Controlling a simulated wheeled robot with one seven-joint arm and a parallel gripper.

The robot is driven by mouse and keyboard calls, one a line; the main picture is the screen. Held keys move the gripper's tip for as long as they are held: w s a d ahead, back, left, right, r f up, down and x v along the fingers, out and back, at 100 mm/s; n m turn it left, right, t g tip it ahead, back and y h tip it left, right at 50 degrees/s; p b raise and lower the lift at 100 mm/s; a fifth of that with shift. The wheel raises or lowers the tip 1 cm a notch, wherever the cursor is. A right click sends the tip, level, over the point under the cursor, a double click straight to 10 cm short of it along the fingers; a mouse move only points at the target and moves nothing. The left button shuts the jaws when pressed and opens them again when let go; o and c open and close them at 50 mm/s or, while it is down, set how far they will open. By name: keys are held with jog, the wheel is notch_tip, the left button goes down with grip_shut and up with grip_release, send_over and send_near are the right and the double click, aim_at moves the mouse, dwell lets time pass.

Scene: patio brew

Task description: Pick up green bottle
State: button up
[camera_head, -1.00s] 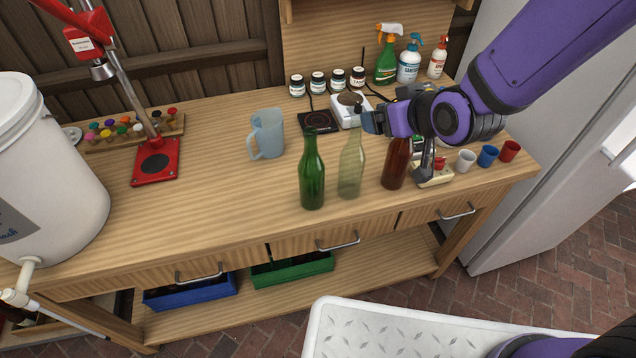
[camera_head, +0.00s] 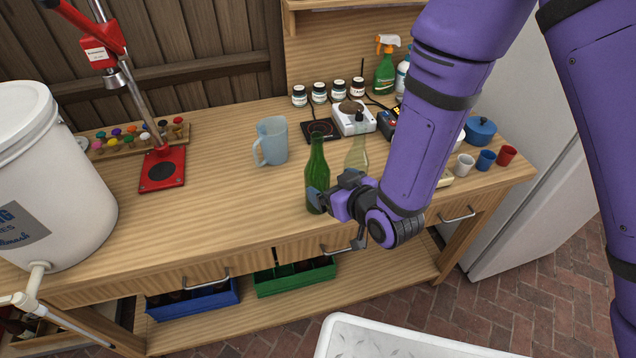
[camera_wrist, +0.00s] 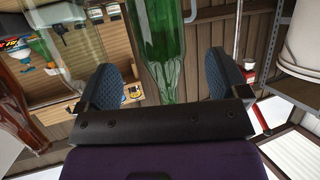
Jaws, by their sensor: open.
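The green bottle (camera_head: 317,170) stands upright on the wooden workbench (camera_head: 225,190), near its front edge. My gripper (camera_head: 330,190) is low at the bottle's front right side, with its fingers apart. In the wrist view the green bottle (camera_wrist: 160,45) lies ahead, between the two blue-padded fingers of my gripper (camera_wrist: 168,78); I cannot tell whether a pad touches it. The clear bottle (camera_head: 356,150) stands just right of the green one, partly hidden by my gripper. The brown bottle is hidden behind my arm in the head view but shows at the left of the wrist view (camera_wrist: 15,105).
A blue-grey jug (camera_head: 271,142) stands behind and left of the bottle. A white bucket (camera_head: 50,175) and red capper (camera_head: 163,168) are further left. White (camera_head: 464,165), blue (camera_head: 486,160) and red (camera_head: 507,155) cups stand at the right. Bench space left of the bottle is clear.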

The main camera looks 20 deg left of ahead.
aim_at(317, 176)
jog(key=shift+x, duration=3.4)
jog(key=shift+f, duration=0.2)
jog(key=c, duration=1.1)
jog(key=shift+c, duration=0.2)
jog(key=shift+r, duration=0.2)
